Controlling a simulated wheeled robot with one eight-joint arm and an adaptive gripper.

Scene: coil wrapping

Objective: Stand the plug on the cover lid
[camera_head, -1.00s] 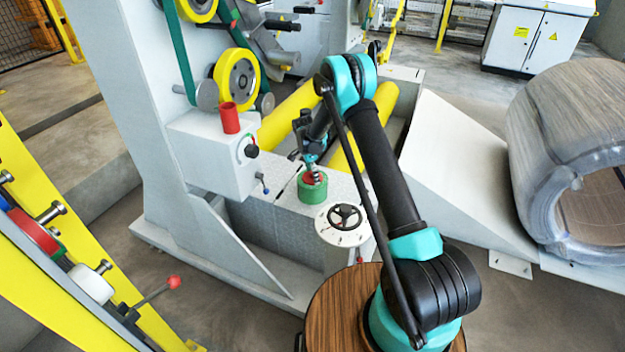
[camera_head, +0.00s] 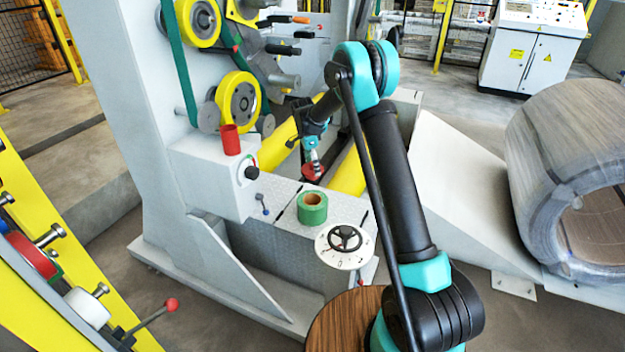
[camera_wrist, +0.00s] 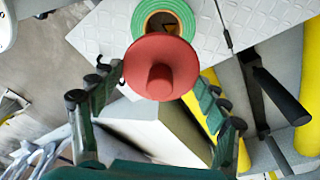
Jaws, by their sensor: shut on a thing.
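The plug is a red disc with a knob (camera_wrist: 160,72). It shows between the fingers of my gripper (camera_wrist: 162,88) in the wrist view and hides part of the green tape roll (camera_wrist: 160,18). In the head view, my gripper (camera_head: 313,160) holds the plug (camera_head: 312,172) in the air, above and behind the green roll (camera_head: 312,209). The roll stands on the tread-plate bench with its tan core open at the top. I cannot tell for certain which surface is the cover lid; a grey box (camera_head: 205,178) with a flat top stands left of the roll.
A red cylinder (camera_head: 231,140) stands on the grey box, below a yellow wheel (camera_head: 238,98). A white round plate with a black handwheel (camera_head: 345,240) is right of the roll. Yellow rollers (camera_head: 357,178) lie behind the bench. A large wrapped coil (camera_head: 570,150) is at the right.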

